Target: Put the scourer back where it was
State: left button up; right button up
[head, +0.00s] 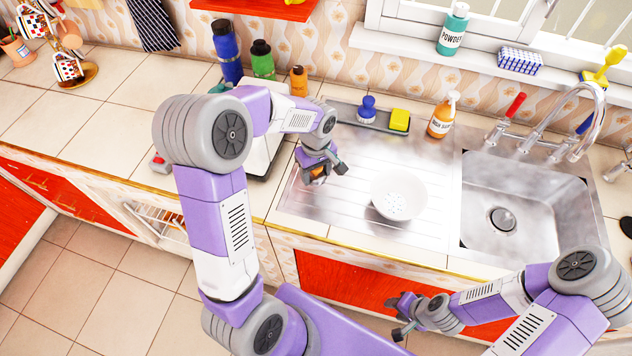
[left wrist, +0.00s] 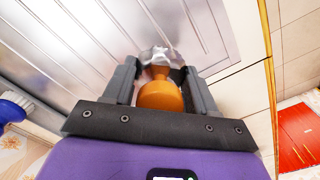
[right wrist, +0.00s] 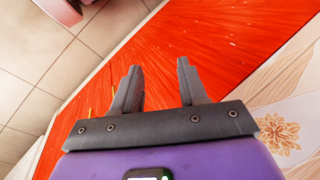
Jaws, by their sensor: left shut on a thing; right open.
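My left gripper (head: 327,170) is shut on an orange-handled thing with a whitish, shaggy end, which looks like the scourer (left wrist: 160,97). In the head view it is over the left part of the ribbed drainboard (head: 350,160), mostly hidden by the fingers. In the left wrist view its orange end is between the fingers and the pale end points away. I cannot tell whether it touches the metal. A dark tray (head: 343,111) at the back holds a blue knobbed brush (head: 367,108) and a yellow sponge (head: 400,119). My right gripper (head: 395,320) is open and empty before the red cupboard front.
A white colander-like bowl (head: 398,195) sits on the drainboard, right of my left gripper. An orange soap bottle (head: 442,116) stands behind it. The sink basin (head: 515,215) and tap (head: 585,115) are at right. Bottles (head: 228,52) stand at the back left.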

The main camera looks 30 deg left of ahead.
aim_at(316, 179)
pick_arm(q)
jog(key=shift+f+b, duration=0.35)
jog(key=shift+f, duration=1.65)
jog(key=shift+f, duration=0.1)
jog(key=o, duration=0.6)
jog(key=shift+f, duration=0.15)
jog(key=o, duration=0.4)
jog(key=shift+r, duration=0.6)
notch_tip(316, 179, up, 11)
jog(key=shift+r+p, duration=0.15)
jog(key=shift+p, duration=1)
